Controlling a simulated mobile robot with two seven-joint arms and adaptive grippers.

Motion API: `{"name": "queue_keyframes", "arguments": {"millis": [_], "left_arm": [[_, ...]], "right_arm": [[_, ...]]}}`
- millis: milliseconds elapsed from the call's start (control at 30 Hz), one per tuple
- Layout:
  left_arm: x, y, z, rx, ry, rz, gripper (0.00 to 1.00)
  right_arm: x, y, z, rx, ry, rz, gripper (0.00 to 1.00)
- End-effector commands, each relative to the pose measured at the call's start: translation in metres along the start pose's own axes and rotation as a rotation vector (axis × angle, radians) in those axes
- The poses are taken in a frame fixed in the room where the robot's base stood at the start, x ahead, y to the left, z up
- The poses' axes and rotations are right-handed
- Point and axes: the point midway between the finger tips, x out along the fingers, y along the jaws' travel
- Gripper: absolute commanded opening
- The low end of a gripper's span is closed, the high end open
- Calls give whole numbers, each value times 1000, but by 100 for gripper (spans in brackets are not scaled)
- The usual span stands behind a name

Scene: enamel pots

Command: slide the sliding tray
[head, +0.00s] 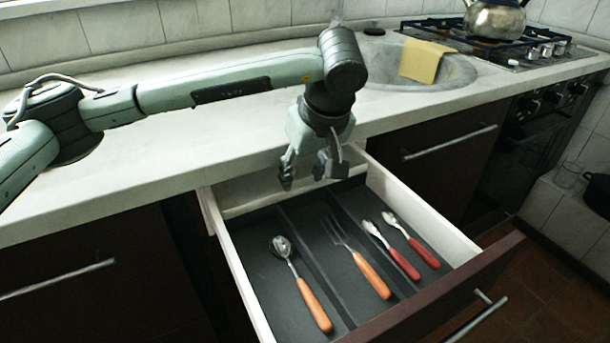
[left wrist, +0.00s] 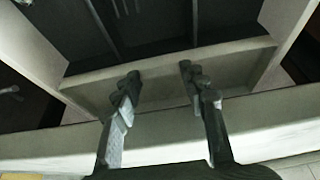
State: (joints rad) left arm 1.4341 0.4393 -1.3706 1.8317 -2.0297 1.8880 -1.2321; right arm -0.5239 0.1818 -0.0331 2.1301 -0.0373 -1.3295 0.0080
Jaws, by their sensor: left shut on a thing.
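The sliding tray (head: 245,195) is a pale cream piece lying across the back of the open drawer (head: 447,235), just below the counter edge. In the left wrist view its pale wall (left wrist: 158,88) runs across the drawer. My left gripper (head: 309,174) points down at the tray, with its two fingertips at the pale wall. In the left wrist view the gripper (left wrist: 160,75) has a visible gap between its fingers and is shut on the tray; the exact contact is hard to see. My right gripper is in neither view.
The drawer's dark compartments hold a spoon (head: 300,284), a fork (head: 358,258) and red-handled cutlery (head: 392,246). The pale counter (head: 190,140) overhangs the back. A sink (head: 455,75) with a yellow cloth (head: 425,60) and a stove with a kettle (head: 494,20) stand at right.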

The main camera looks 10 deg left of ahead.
Motion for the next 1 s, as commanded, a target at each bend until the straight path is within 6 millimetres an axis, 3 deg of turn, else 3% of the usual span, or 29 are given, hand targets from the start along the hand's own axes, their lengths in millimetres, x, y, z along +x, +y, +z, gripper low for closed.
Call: {"name": "queue_keyframes", "arguments": {"millis": [67,100,267,667,1000], "left_arm": [[0,0,0,-1,1,-1,0],[0,0,0,-1,1,-1,44],[0,0,0,-1,1,-1,63],[-8,0,0,0,1,1,64],[-75,1,-1,0,4,4,64]], "right_arm": [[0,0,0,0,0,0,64],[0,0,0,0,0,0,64],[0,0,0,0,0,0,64],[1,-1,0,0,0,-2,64],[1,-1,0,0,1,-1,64]]}}
